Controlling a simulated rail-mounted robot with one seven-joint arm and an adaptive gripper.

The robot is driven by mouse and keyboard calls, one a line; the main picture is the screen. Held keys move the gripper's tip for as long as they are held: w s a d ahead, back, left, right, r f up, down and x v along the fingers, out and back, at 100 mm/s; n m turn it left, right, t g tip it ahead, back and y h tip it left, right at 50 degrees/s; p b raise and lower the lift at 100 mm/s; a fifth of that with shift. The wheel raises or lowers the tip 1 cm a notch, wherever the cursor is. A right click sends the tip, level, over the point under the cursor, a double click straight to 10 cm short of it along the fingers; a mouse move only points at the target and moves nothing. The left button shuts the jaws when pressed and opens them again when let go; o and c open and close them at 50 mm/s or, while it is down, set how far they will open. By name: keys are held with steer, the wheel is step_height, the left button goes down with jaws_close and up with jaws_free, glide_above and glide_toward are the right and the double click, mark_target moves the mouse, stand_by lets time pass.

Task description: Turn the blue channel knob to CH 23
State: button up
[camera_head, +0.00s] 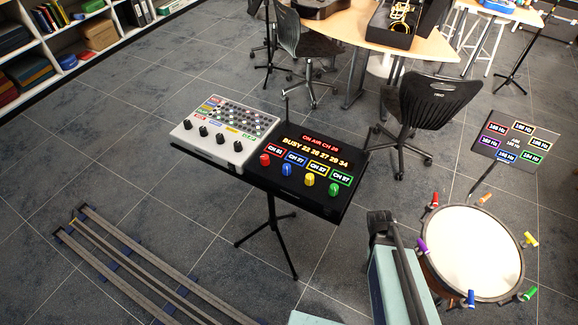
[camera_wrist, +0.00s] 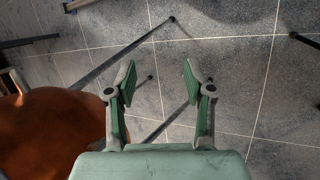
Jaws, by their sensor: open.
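The black channel panel (camera_head: 325,209) lies on a stand in the middle of the head view. The blue channel knob (camera_head: 287,169) is second from the left in its row, under a blue-framed label that seems to read CH 27. The red knob (camera_head: 265,160) is on its left; the yellow knob (camera_head: 309,180) and green knob (camera_head: 334,189) are on its right. In the head view my arm is at the lower right, apart from the panel.
A black chair (camera_head: 432,100) is behind.

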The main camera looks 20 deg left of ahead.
steer(key=w+r+m+t+h+b, duration=0.15)
steer(key=w+r+m, duration=0.35)
steer(key=w+r, duration=0.6)
step_height(320, 180, up, 32)
steer(key=m+t+y+b, duration=0.1)
steer(key=m+t+y, duration=0.2)
steer(key=m+y, duration=0.15)
glide_above(287, 166)
steer(key=shift+n, duration=0.25)
step_height(287, 166, down, 17)
steer(key=p, duration=0.2)
steer(key=shift+s+p, duration=0.1)
steer(key=shift+p, duration=0.25)
steer(key=shift+c, duration=0.4)
jaws_close()
